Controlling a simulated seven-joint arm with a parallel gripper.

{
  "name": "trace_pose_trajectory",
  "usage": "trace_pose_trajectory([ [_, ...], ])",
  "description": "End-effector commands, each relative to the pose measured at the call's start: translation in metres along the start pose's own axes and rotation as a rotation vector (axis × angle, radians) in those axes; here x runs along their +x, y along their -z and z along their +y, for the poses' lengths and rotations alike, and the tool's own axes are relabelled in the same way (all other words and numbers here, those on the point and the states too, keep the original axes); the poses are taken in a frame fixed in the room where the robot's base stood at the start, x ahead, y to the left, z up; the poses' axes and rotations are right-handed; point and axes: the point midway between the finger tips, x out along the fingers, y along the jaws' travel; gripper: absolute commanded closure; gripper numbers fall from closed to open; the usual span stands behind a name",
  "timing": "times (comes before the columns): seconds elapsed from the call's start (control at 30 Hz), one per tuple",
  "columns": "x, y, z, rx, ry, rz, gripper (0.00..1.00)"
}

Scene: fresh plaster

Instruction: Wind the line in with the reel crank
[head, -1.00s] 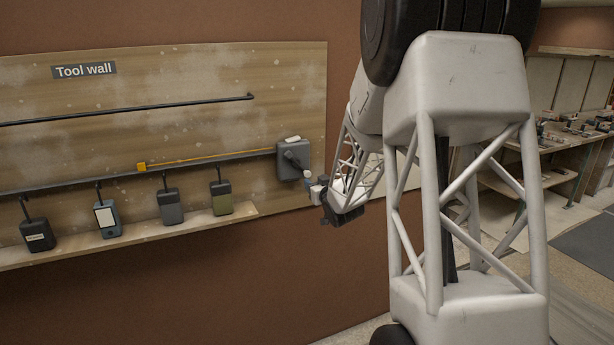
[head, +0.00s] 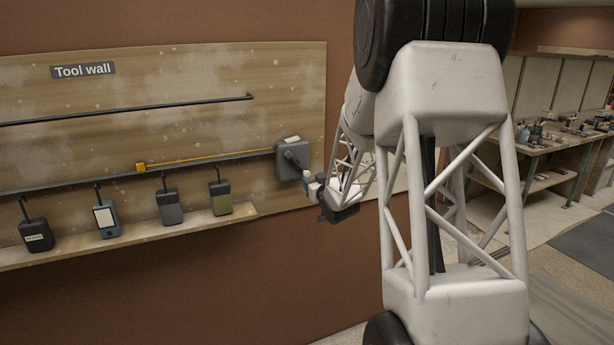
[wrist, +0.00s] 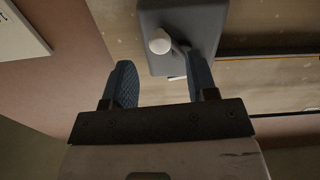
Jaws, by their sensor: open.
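The grey reel box (head: 291,166) is mounted at the right end of the tool board. Its dark crank arm (head: 292,156) shows on the front. In the wrist view the crank's white knob (wrist: 159,42) stands out from the reel box (wrist: 205,22). A yellow-orange line (head: 205,158) runs left from the reel to an orange block (head: 141,167) on the dark rail. My gripper (wrist: 161,68) is open and empty, its two blue fingers apart. The knob appears between the fingers in the picture, slightly beyond their tips. In the head view my gripper (head: 311,184) is small beside the reel and partly hides the knob.
Several handheld devices hang on hooks (head: 170,207) along the rail, above a wooden ledge (head: 150,236). A second dark rail (head: 130,111) runs higher on the board. A workbench (head: 560,138) with tools stands far right. The wall below the ledge is clear.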

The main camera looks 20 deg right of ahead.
Motion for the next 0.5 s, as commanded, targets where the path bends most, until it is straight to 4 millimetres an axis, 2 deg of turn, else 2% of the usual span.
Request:
trace_pose_trajectory([
  [0.5, 0.047, -0.001, 0.000, 0.000, 0.001, -0.001, 0.47],
])
